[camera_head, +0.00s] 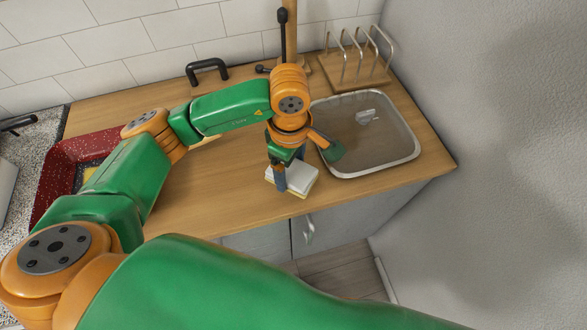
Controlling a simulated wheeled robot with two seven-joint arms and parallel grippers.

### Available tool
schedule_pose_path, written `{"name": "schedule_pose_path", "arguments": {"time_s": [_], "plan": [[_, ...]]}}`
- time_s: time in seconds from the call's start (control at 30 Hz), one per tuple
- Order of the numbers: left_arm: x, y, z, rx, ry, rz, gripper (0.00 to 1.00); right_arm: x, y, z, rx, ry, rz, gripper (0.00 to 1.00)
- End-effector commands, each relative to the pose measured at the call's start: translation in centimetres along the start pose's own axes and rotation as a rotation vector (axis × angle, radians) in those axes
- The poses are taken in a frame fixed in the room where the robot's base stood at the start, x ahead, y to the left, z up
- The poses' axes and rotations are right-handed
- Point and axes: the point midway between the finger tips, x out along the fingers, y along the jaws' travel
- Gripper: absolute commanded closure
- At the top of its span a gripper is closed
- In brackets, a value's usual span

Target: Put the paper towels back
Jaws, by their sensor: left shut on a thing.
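A small stack (301,181), white on top with a yellow layer below, lies at the front of the wooden counter, left of the sink. It looks like folded paper towels. My left gripper (282,182) reaches down from above and is shut on it, with a dark finger against its left side. The gripper and wrist cover part of the stack, so I cannot tell whether it is lifted off the counter. My right gripper is out of view.
A metal sink (398,150) is set into the counter (213,182) on the right. A wire rack on a wooden base (350,72) stands behind it. A red speckled tray (62,160) is at the left. A black handle (207,67) is near the tiled wall.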

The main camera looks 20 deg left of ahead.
Motion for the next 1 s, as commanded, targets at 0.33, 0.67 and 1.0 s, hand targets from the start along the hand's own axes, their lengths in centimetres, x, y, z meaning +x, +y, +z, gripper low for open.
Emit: {"name": "schedule_pose_path", "arguments": {"time_s": [0.33,0.67,1.0], "plan": [[3.9,0.7,0.0,0.000,0.002,0.003,0.71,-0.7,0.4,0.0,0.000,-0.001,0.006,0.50],[4.3,0.7,0.0,-0.001,0.001,0.003,0.14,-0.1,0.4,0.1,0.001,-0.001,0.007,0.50],[3.6,0.7,0.0,-0.001,0.001,0.002,0.00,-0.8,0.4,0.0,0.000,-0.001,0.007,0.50]]}}
